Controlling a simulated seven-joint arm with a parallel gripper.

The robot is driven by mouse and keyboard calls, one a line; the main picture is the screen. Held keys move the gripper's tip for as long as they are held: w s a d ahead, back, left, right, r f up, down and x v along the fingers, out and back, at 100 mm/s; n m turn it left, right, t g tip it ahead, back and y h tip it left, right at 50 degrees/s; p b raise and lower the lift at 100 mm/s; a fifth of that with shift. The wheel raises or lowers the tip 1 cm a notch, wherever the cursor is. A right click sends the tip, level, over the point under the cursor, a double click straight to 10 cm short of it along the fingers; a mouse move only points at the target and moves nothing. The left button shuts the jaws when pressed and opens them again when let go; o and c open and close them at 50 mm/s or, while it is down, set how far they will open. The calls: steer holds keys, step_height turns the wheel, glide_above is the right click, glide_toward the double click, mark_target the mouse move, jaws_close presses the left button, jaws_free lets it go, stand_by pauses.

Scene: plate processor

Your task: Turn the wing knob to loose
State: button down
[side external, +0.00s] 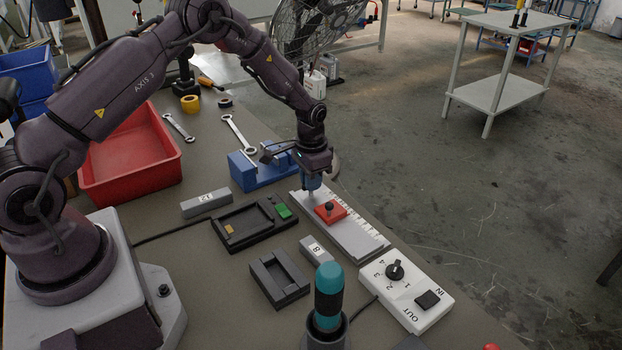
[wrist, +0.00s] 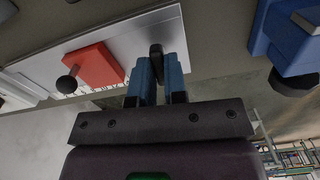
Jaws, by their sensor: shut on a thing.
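The wing knob (wrist: 156,49) is a small black upright piece at the end of the silver scale plate (wrist: 135,36). In the wrist view it stands between the blue fingertips of my gripper (wrist: 158,66), which are shut on it. In the side view my gripper (side external: 311,191) points down at the far left end of the scale plate (side external: 357,240) and hides the knob. A red slider (side external: 330,212) with a black ball handle sits on the plate near my gripper. It also shows in the wrist view (wrist: 98,64). No loose mark is readable.
A blue fixture (side external: 245,174) stands close to the left of my gripper. A black tray (side external: 241,229) with a green button, a black dock (side external: 278,282) and a white dial box (side external: 418,304) lie nearby. A teal-handled tool (side external: 329,287) stands upright in front.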

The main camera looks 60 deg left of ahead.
steer(key=shift+n, duration=0.6)
steer(key=c, duration=1.2)
jaws_free()
steer(key=shift+o, duration=0.2)
step_height(320, 180, up, 13)
